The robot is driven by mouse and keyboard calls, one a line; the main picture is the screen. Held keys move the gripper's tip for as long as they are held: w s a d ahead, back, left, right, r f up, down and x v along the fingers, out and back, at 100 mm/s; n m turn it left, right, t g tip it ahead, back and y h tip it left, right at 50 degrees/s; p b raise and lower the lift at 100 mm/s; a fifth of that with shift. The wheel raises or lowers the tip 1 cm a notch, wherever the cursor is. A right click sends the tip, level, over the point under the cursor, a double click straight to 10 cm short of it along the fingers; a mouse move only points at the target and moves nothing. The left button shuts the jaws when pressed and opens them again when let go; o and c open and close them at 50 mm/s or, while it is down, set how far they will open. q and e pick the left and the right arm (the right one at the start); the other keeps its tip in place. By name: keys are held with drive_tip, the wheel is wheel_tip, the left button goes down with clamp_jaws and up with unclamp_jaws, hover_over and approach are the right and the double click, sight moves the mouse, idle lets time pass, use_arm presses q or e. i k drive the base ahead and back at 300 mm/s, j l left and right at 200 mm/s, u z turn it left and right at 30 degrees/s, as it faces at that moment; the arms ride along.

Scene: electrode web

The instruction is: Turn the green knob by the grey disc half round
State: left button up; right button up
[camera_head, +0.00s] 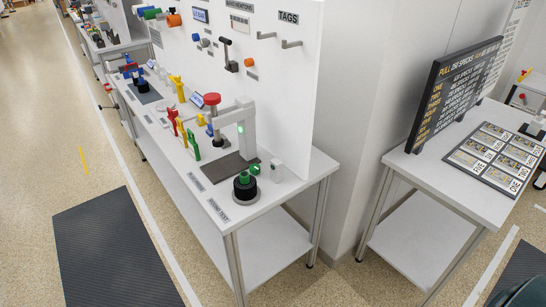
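A green knob (244,177) sits on a dark round base (245,190) near the front corner of the white workbench. A small green part (254,169) shows just behind it. A small light grey piece (277,170) stands to the right of the knob; I cannot tell whether it is a disc. The knob's pointing direction is too small to tell. Neither of my grippers shows in the head view.
A grey press-like stand (244,130) with a red top rises behind the knob. Red, yellow and green tools (192,140) stand to its left. A white panel (285,85) backs the bench. A second table (440,180) with a black sign (455,92) is at right.

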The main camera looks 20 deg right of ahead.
sight(255, 169)
drive_tip(key=i+z, duration=0.4)
drive_tip(key=i+j+z, duration=0.1)
drive_tip(key=i+z, duration=0.25)
drive_tip(key=i, duration=0.1)
